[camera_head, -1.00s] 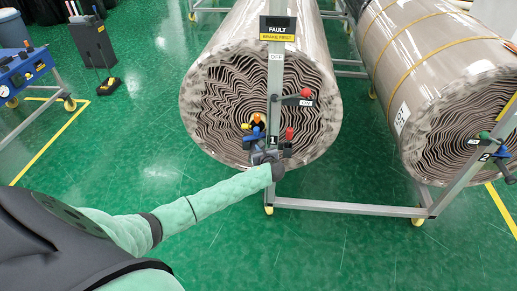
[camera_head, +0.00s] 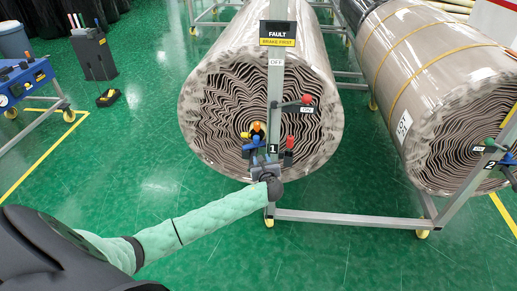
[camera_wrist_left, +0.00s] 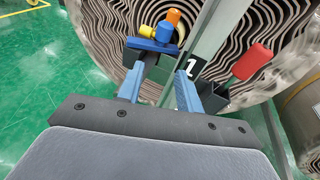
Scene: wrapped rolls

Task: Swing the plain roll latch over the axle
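The plain roll (camera_head: 215,110), ribbed and without straps, hangs behind a grey post (camera_head: 274,90) labelled 1. Near its center are an orange knob (camera_head: 257,127) and a yellow knob on a blue latch (camera_head: 248,145). In the left wrist view the orange knob (camera_wrist_left: 173,17) and the blue latch (camera_wrist_left: 152,45) with its yellow tip lie just beyond the fingers. My left gripper (camera_wrist_left: 160,70) is open, its two blue-grey fingers spread and nothing clearly between them but the lower post. It also shows in the head view (camera_head: 262,152), below the latch. Contact cannot be told. My right gripper is out of view.
A red-handled lever (camera_head: 307,99) marked ON sticks out from the post, under a FAULT sign (camera_head: 278,33). A lower red handle (camera_wrist_left: 251,62) stands right of my fingers. A strapped roll (camera_head: 440,75) is at the right.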

